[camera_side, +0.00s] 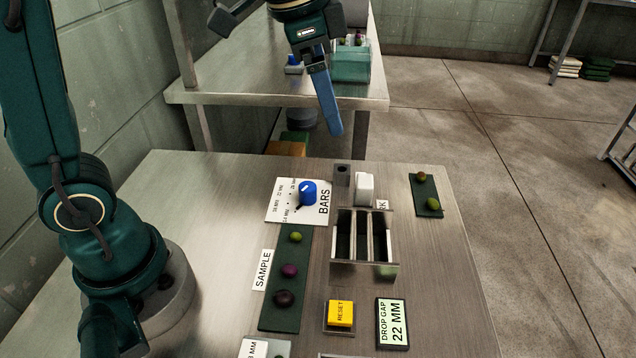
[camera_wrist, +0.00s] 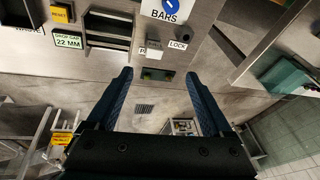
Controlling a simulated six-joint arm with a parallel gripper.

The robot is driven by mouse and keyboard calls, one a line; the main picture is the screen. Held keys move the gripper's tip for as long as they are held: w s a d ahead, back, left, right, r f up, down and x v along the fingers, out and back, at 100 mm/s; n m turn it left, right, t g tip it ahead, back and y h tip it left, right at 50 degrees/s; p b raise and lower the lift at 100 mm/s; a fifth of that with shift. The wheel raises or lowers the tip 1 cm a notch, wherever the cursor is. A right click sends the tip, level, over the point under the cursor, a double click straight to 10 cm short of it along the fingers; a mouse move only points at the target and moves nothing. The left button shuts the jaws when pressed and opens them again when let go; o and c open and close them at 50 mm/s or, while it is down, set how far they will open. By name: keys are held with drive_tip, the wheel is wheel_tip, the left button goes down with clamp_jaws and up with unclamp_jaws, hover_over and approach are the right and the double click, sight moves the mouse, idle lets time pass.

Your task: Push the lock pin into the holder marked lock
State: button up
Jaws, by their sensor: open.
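The holder marked lock (camera_side: 342,175) is a small dark grey block with an open hole at the back of the bench. It also shows beside its LOCK label in the wrist view (camera_wrist: 187,33). A white block (camera_side: 364,187), which seems to be the lock pin's head, stands just right of it by a partly hidden label ending in K. In the wrist view a pale block (camera_wrist: 154,53) sits by that label; the pin's shaft is hidden. My gripper (camera_side: 333,130) is above the bench's back edge, apart from both. Its blue fingers are spread and empty in the wrist view (camera_wrist: 158,77).
The BARS dial (camera_side: 308,193) is left of the holder, and the slotted roller frame (camera_side: 362,240) is in front. A green tray (camera_side: 428,207) with two fruits lies right. A yellow RESET button (camera_side: 340,313) is nearer. A second bench (camera_side: 230,97) stands behind.

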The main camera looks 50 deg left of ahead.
drive_tip(key=m+g, duration=0.2)
hover_over(364, 194)
drive_tip(key=w+a, duration=0.1)
drive_tip(key=a, duration=0.1)
wheel_tip(364, 194, down, 8)
drive_tip(key=shift+w+r, duration=0.1)
drive_tip(key=shift+g, duration=0.9)
drive_tip(key=f, duration=0.6)
drive_tip(key=shift+w+d+f, duration=0.2)
drive_tip(key=shift+d+f, duration=0.1)
drive_tip(key=shift+s+f, duration=0.1)
drive_tip(key=shift+f, duration=2.6)
clamp_jaws()
drive_tip(key=shift+r, duration=0.1)
